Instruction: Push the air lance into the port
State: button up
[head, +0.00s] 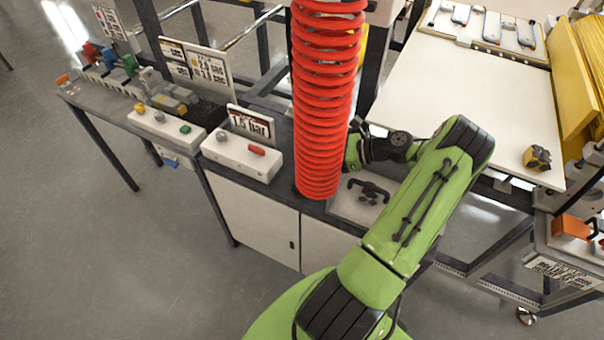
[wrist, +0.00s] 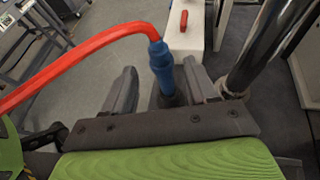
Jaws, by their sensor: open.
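The air lance (wrist: 162,68) shows in the wrist view as a blue body with a red hose (wrist: 75,60) bending away from its top to the left. Its lower end is dark and runs down behind my gripper's palm edge. My gripper (wrist: 160,72) is open, with one finger on each side of the blue body; a gap shows beside the left finger. In the head view a large red coiled hose (head: 328,100) hangs in front of my wrist and hides the fingers and the lance. I cannot make out the port in either view.
A white control box (head: 242,157) with a red button stands on the dark bench beside a "1.5 bar" sign (head: 250,123). A metal post (wrist: 262,45) stands close right of my gripper. A white table (head: 465,100) lies at the right, with a yellow object (head: 537,157).

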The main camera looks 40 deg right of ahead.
aim_at(302, 173)
jog(key=x, duration=0.8)
jog(key=shift+c, duration=0.6)
grip_shut()
jog(key=shift+r, duration=0.1)
